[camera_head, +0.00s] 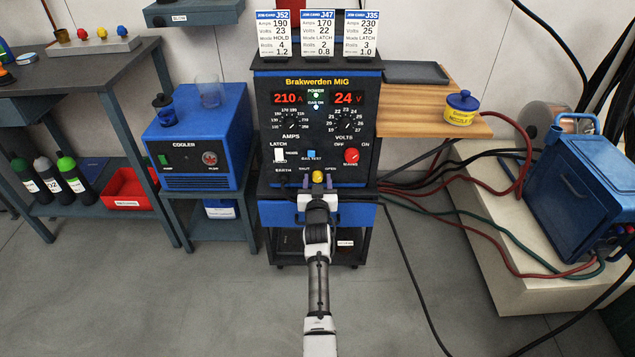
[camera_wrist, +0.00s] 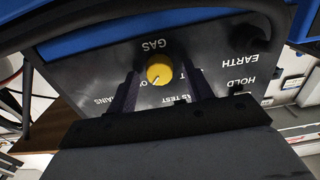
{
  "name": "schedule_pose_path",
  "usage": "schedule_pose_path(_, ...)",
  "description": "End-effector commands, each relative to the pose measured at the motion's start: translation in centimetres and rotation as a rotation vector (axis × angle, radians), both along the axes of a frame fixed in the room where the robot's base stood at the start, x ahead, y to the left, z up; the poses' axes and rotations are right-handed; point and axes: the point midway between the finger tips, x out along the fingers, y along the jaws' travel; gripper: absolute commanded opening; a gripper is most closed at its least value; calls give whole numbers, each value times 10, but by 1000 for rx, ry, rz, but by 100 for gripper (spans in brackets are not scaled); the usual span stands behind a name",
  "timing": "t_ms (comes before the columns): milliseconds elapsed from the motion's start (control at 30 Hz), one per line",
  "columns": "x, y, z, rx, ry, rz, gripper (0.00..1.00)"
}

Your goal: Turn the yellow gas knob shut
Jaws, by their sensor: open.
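The yellow gas knob (camera_head: 317,176) is low on the front panel of the Brakwerden MIG welder (camera_head: 268,145), between the SHUT and OPEN labels. In the wrist view the yellow knob (camera_wrist: 159,69) shows a white pointer line, with the GAS label beside it and the panel appearing upside down. My gripper (camera_head: 318,183) is in front of the knob with its jaws open. In the wrist view the two dark fingers of my gripper (camera_wrist: 163,85) stand on either side of the knob, with gaps showing. I cannot tell how deep the fingertips reach.
A blue cooler (camera_head: 197,137) stands to the left. A wooden shelf (camera_head: 422,123) with a yellow nozzle tub (camera_head: 461,108) juts out to the right. Hoses run along the right side.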

Motion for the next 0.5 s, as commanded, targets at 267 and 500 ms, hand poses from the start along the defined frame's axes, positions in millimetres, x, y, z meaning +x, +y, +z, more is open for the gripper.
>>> schedule_pose_path(267, 1, 0, 0, 0, -1, 0, 48)
schedule_pose_path(500, 0, 0, 0, 0, 0, 0, 17)
